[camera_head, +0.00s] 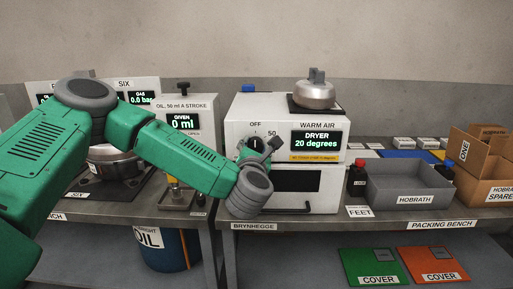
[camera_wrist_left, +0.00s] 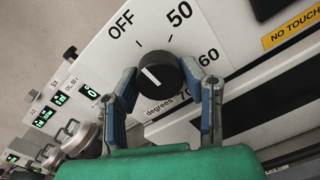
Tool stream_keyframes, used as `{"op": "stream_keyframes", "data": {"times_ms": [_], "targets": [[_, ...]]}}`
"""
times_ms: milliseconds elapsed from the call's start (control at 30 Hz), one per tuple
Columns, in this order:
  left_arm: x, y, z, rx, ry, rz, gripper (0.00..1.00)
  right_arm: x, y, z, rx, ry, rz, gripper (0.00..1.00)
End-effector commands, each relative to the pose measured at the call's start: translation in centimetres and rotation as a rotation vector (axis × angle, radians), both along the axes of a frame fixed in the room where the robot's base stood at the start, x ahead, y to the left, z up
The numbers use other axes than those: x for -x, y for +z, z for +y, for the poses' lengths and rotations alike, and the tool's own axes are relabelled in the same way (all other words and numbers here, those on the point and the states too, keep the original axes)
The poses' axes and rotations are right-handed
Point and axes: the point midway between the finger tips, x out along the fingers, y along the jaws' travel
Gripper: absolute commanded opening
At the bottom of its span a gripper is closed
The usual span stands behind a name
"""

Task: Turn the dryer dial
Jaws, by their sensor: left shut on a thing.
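The dryer (camera_head: 230,120) is a white box marked WARM AIR, and its display (camera_head: 319,140) reads 20 degrees. Its black dial (camera_wrist_left: 160,76) is on the front panel, with OFF, 50, 60 and 70 printed around it. A white line on the dial points to the upper left in the left wrist view, near the OFF side. My left gripper (camera_wrist_left: 166,82) is shut on the dial, with one blue-grey finger on each side. In the head view the left gripper (camera_head: 267,148) partly hides the dial. My right gripper is not in view.
An oven-like door with a handle (camera_head: 310,182) is below the dial. The oil dispenser (camera_head: 186,122) stands to the left. A grey bin (camera_head: 410,186) and cardboard boxes (camera_head: 484,160) stand right.

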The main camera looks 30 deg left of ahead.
Motion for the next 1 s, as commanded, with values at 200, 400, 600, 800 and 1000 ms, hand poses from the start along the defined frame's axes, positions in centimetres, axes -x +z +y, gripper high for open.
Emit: {"op": "stream_keyframes", "data": {"times_ms": [200,400,600,800,1000], "targets": [[0.0,0.0,-0.3,-0.008,-0.010,0.008,0.07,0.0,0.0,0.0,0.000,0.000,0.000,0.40],[0.0,0.1,-0.3,-0.065,-0.009,0.043,0.07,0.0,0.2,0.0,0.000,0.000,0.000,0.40],[0.0,0.1,-0.4,-0.186,-0.012,0.116,0.07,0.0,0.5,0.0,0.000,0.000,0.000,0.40],[0.0,0.2,-0.5,-0.343,-0.013,0.213,0.07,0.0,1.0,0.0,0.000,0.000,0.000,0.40],[0.0,0.3,-0.5,-0.505,-0.014,0.313,0.07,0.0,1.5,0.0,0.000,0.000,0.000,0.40]]}}
